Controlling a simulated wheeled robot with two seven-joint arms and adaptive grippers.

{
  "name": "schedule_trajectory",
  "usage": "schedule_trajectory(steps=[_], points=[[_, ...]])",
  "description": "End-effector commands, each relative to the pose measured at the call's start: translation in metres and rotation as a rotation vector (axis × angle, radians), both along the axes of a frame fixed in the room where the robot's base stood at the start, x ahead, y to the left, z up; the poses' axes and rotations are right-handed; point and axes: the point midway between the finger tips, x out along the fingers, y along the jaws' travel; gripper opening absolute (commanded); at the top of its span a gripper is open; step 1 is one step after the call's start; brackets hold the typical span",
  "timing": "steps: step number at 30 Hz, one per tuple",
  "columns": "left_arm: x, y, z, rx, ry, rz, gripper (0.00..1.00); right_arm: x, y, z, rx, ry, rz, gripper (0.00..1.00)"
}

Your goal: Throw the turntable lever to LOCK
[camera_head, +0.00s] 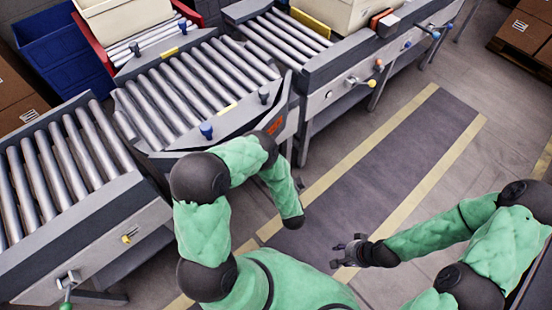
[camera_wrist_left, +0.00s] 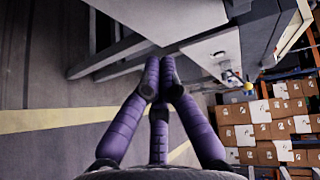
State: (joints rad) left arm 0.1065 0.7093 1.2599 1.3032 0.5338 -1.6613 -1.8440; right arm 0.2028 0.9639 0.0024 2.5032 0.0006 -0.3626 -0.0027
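The turntable (camera_head: 190,85) is the angled roller deck between the conveyors in the head view. An orange label (camera_head: 275,126) shows on its front side. I cannot make out its lever; my left arm covers part of that front. My left gripper (camera_wrist_left: 160,82) has purple fingers whose tips are drawn together, with nothing seen between them. My right gripper (camera_head: 347,251) is open and empty over the floor.
A roller conveyor (camera_head: 70,190) stands at left, with a green-knobbed handle (camera_head: 66,303). Another conveyor (camera_head: 335,60) at upper right carries a cream bin (camera_head: 340,12) and has several coloured knobs. A dark floor lane with yellow edges (camera_head: 385,150) is clear. Stacked cartons (camera_wrist_left: 270,130) show in the wrist view.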

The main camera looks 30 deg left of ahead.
Motion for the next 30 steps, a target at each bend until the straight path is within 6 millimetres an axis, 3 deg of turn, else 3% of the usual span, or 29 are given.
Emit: schedule_trajectory(steps=[7,19,23,30], points=[[-0.010,0.007,0.005,0.178,0.003,0.031,0.00,0.000,0.000,-0.011,0.000,0.000,0.000,0.40],[-0.010,0.008,0.006,0.188,0.004,0.033,0.00,0.000,0.000,-0.011,0.000,0.000,0.000,0.40],[-0.003,0.014,0.004,0.187,0.004,0.035,0.00,0.000,0.000,-0.015,0.000,0.000,0.000,0.40],[0.028,0.039,-0.003,0.188,0.003,0.036,0.00,0.000,0.000,-0.030,0.000,0.000,0.000,0.40]])
